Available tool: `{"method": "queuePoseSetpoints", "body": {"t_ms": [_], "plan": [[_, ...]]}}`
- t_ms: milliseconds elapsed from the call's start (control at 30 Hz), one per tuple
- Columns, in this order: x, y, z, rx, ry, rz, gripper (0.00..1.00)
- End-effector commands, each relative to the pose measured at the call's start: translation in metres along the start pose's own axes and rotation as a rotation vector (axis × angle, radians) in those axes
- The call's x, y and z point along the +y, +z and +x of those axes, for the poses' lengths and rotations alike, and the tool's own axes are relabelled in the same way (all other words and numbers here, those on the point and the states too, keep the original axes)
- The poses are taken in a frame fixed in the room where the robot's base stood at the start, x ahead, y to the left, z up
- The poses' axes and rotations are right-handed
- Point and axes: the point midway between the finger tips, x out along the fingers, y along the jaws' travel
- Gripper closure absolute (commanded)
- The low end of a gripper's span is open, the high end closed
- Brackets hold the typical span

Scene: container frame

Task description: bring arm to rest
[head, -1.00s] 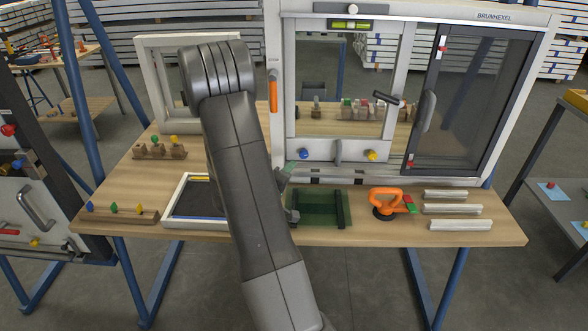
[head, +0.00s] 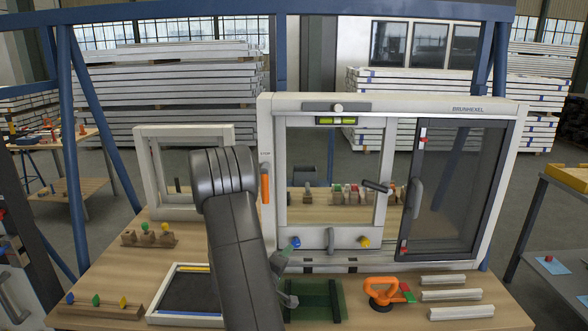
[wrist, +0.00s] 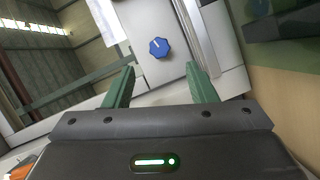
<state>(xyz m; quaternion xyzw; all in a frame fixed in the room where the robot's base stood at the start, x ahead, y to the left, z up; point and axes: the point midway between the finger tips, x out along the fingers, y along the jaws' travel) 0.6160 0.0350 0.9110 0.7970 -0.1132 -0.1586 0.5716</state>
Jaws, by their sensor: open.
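My arm (head: 238,245) rises in front of the bench, with its bend in front of the frame's left side. My gripper (wrist: 159,68) shows in the wrist view with two green fingers spread apart and nothing between them. A blue knob (wrist: 159,47) on the light frame appears beyond the gap, apart from the fingers. In the head view my arm hides most of the gripper. A bit of green shows low beside the arm, just below the blue knob (head: 296,242).
The large window frame (head: 265,130) stands upright at the back of the wooden bench (head: 105,255). A black-bottomed tray (head: 180,318), a green mat (head: 338,300), an orange suction lifter (head: 382,290) and light profiles (head: 457,295) lie in front. A smaller frame (head: 145,165) stands left.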

Motion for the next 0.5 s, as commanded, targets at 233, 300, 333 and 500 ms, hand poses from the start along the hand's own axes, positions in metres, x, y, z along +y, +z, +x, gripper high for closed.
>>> {"method": "queuePoseSetpoints", "body": {"t_ms": [233, 300, 333, 500], "plan": [[0.002, 0.001, 0.048, -0.003, 0.002, 0.001, 0.49], [0.002, 0.000, 0.059, -0.002, 0.001, 0.001, 0.49], [0.002, 0.001, 0.063, -0.002, 0.002, 0.001, 0.49], [0.001, 0.000, 0.077, -0.001, 0.000, 0.001, 0.49]]}}
